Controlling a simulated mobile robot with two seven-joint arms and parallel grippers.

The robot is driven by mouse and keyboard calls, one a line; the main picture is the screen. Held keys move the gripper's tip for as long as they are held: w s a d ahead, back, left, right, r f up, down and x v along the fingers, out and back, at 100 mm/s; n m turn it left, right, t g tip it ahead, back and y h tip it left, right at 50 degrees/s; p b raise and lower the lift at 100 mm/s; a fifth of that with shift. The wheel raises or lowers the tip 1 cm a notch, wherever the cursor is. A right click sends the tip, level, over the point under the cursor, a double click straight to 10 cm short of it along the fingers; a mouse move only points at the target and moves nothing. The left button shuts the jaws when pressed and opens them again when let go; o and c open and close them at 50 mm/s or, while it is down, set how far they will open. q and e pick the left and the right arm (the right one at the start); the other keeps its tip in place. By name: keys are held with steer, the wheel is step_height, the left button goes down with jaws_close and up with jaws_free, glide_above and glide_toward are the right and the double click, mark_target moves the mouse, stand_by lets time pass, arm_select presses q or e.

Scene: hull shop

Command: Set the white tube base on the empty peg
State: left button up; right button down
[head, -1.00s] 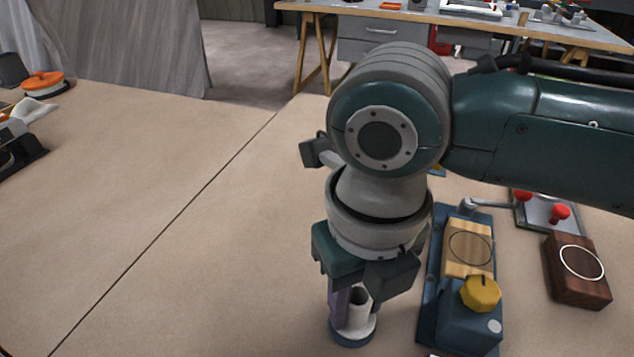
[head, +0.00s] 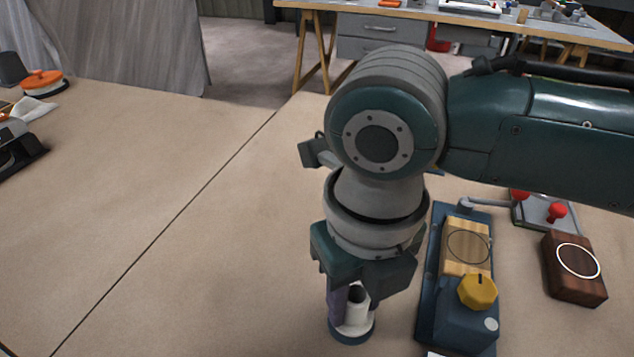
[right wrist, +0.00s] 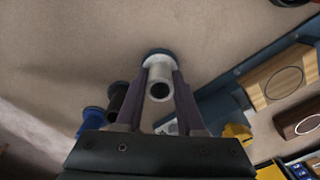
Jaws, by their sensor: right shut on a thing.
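The white tube base (head: 356,314), a short white hollow tube with a wider flange at its foot, stands upright between the fingers of my right gripper (head: 350,300). In the right wrist view the tube (right wrist: 159,88) shows between the two dark purple fingers (right wrist: 160,78), which are shut on it. A dark blue disc (head: 352,336) lies under the flange; it also shows in the right wrist view (right wrist: 157,52). The peg itself is not visible, and I cannot tell whether the flange rests fully on the disc. My left gripper is out of view.
A black tube (right wrist: 116,97) and a blue piece (right wrist: 93,118) stand beside my gripper. Right of it are a blue fixture (head: 452,325) with a yellow knob (head: 477,291) and a dark wooden block (head: 574,270).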

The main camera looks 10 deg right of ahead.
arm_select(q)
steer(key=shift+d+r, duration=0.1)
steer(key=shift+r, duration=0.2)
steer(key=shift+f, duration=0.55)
arm_select(e)
steer(key=shift+f, duration=0.6)
steer(key=c, duration=0.8)
jaws_free()
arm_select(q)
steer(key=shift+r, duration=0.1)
arm_select(e)
steer(key=shift+r+p, duration=0.7)
steer(key=shift+r, duration=0.2)
arm_select(q)
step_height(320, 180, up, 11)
steer(key=p, duration=0.9)
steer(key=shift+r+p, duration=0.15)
steer(key=shift+p, duration=0.15)
arm_select(e)
step_height(320, 180, up, 9)
steer(key=shift+r, duration=0.15)
